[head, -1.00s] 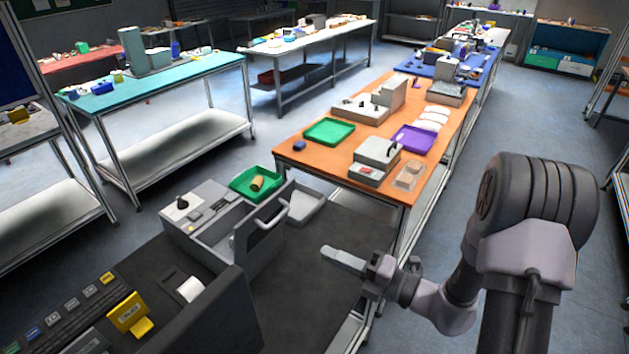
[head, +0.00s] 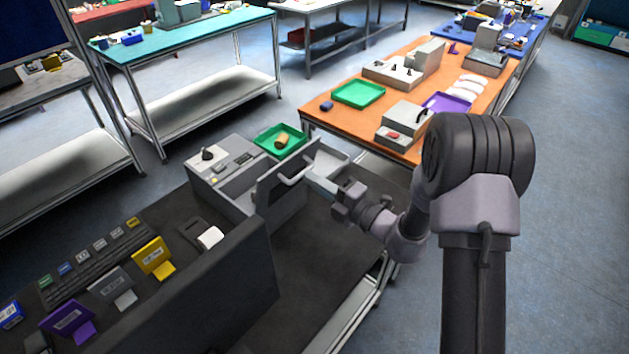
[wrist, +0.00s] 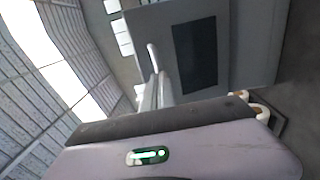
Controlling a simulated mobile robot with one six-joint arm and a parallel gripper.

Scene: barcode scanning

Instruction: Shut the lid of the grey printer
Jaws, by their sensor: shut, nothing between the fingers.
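The grey printer (head: 222,170) stands on the dark bench beyond a dark partition. Its lid (head: 268,192) is open, a grey panel standing upright on the printer's right side, with a pale bar handle (head: 298,170) on its outer face. In the wrist view the lid (wrist: 245,38) fills the upper middle, with a dark window and the handle (wrist: 152,56) at its left. My gripper (head: 312,184) is shut and empty, its fingertips close to the handle; I cannot tell if they touch. The gripper (wrist: 156,88) also shows in the wrist view, pointing towards the lid.
A green tray (head: 263,136) with a brown roll lies behind the printer, beside a grey open tray (head: 335,158). The dark bench top (head: 310,255) below my arm is clear.

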